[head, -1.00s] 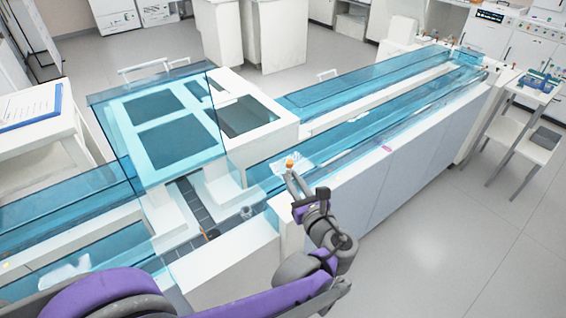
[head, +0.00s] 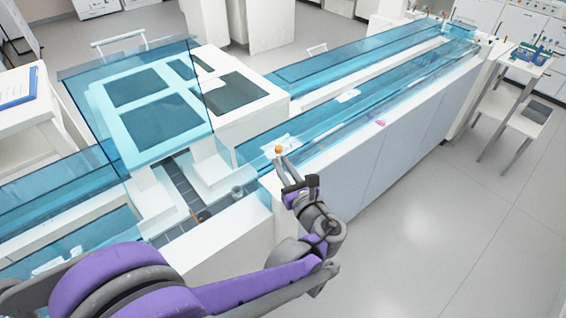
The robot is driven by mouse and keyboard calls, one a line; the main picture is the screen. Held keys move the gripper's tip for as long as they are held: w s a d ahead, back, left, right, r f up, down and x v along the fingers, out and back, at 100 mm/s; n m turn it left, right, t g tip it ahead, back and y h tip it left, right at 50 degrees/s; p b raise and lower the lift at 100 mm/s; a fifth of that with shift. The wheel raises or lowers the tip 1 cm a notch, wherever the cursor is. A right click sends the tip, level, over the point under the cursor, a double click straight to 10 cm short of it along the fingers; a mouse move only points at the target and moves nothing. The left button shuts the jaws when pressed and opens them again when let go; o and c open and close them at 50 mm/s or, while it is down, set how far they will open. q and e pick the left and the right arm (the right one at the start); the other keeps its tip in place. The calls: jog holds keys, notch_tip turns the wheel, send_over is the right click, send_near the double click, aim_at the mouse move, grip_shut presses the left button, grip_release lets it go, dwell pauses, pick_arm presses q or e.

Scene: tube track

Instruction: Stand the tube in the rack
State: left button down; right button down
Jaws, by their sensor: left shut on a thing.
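My left gripper (head: 283,166) is in the middle of the head view, above the near edge of the blue-covered track. It is shut on a tube (head: 279,150), of which mainly an orange cap shows above the fingertips. The lower part of the tube is hidden or too small to make out. A blue rack (head: 530,54) with small items appears to stand on the white side table (head: 527,62) at the far right, well away from the gripper. My right gripper is not in view.
The long track (head: 385,90) with clear blue covers crosses the view. A raised blue panel (head: 150,110) stands at left over a dark conveyor lane (head: 182,192). A small grey cylinder (head: 237,191) stands near the lane. Open floor (head: 450,235) lies at right.

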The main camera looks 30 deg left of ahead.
pick_arm(q)
jog(key=shift+f, duration=0.45)
jog(key=shift+f+b, duration=0.3)
jog(key=shift+b, duration=0.15)
jog(key=shift+f, duration=0.35)
jog(key=shift+f+b, duration=0.2)
jog(key=shift+b, duration=0.25)
dwell(0.3)
jog(key=c, duration=0.8)
grip_release()
jog(key=shift+o, duration=0.2)
